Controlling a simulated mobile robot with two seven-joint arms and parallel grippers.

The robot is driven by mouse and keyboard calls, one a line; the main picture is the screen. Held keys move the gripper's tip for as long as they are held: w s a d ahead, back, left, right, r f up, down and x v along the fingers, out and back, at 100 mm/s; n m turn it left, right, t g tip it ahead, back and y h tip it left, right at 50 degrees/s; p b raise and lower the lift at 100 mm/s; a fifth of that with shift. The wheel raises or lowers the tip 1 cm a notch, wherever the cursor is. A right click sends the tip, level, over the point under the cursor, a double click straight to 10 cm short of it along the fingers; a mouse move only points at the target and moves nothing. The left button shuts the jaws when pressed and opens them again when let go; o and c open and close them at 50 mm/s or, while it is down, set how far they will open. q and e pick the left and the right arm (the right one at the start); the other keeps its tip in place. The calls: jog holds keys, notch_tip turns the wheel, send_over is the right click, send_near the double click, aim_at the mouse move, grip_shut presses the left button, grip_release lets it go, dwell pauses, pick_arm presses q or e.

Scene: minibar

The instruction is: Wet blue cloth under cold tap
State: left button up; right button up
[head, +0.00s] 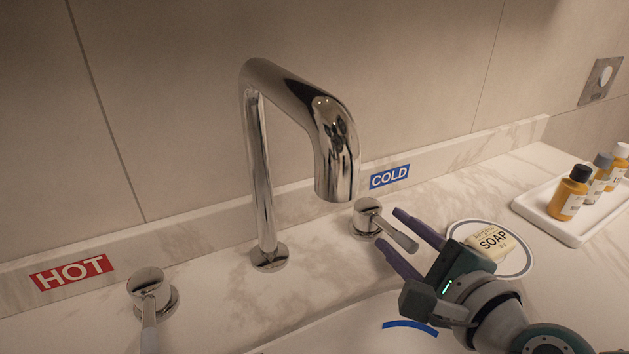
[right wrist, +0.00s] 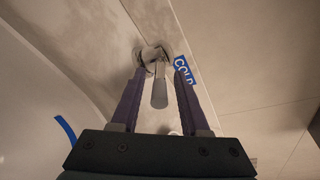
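The chrome tap spout (head: 300,98) rises from the marble counter and bends down over the basin; no water stream shows. The cold handle (head: 368,217), beside the blue COLD label (head: 390,177), has its lever pointing toward my right gripper (head: 391,228). That gripper is open, its two purple fingers on either side of the lever tip. In the right wrist view the lever (right wrist: 159,92) shows between the spread fingers (right wrist: 160,68); I cannot tell whether they touch it. No blue cloth can be made out. My left gripper is not in view.
The hot handle (head: 150,295) stands at the left by the red HOT label (head: 72,272). A soap bar (head: 486,241) lies on a round dish behind my right gripper. A white tray (head: 553,223) holds small bottles at the right. A blue curved strip (head: 410,326) marks the basin.

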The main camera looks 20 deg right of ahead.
grip_shut()
dwell(1.2)
